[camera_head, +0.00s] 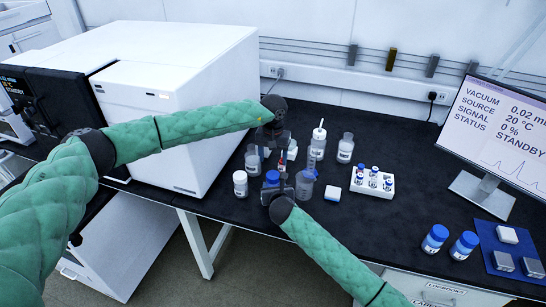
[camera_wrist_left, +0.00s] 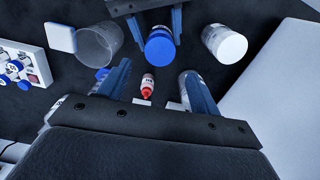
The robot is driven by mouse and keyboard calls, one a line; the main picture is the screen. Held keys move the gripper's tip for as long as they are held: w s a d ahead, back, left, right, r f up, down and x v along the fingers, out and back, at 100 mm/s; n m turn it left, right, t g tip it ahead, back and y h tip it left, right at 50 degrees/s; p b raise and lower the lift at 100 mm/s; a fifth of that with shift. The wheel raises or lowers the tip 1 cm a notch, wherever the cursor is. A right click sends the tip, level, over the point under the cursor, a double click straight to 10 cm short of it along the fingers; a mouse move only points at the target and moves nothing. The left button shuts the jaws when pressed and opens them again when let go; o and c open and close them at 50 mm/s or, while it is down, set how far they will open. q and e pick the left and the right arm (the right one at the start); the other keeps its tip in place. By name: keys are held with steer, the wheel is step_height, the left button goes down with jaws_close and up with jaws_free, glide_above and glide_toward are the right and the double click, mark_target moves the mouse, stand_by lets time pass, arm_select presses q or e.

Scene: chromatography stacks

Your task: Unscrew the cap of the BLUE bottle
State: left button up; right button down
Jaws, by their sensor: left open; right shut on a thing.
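The blue-capped bottle (camera_head: 272,178) stands near the front of the black bench. Its round blue cap (camera_wrist_left: 160,46) shows from above in the left wrist view, with the cap on. My right gripper (camera_head: 279,190) is shut on this bottle from the front; its fingers flank the bottle at the top of the left wrist view. My left gripper (camera_head: 277,143) is open behind and above the bottle, pointing down. In the left wrist view its fingers (camera_wrist_left: 155,68) are spread with nothing held, and the cap lies beyond them. A small red-tipped bottle (camera_wrist_left: 147,86) shows below, between them.
A white-capped bottle (camera_head: 240,183) stands left of the blue one, and a clear bottle (camera_head: 305,184) close on its right. Several bottles stand behind. A white vial rack (camera_head: 372,187) is to the right. A large white instrument (camera_head: 185,90) bounds the left.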

mark_target(273, 175)
arm_select(q)
steer(key=shift+f+m, duration=0.25)
steer(key=shift+m, duration=0.05)
steer(key=shift+f, duration=3.75)
steer(key=c, duration=1)
steer(key=n, duration=1.9)
steer(key=shift+n, duration=0.4)
steer(key=n, duration=0.6)
steer(key=shift+n, duration=0.4)
steer(key=n, duration=0.6)
steer(key=shift+r+n, duration=0.1)
steer(key=shift+n, duration=0.3)
steer(key=n, duration=1.4)
arm_select(e)
steer(key=shift+a, duration=0.1)
arm_select(q)
steer(key=n, duration=0.6)
steer(key=shift+w+r+n, duration=0.1)
steer(key=shift+n, duration=0.3)
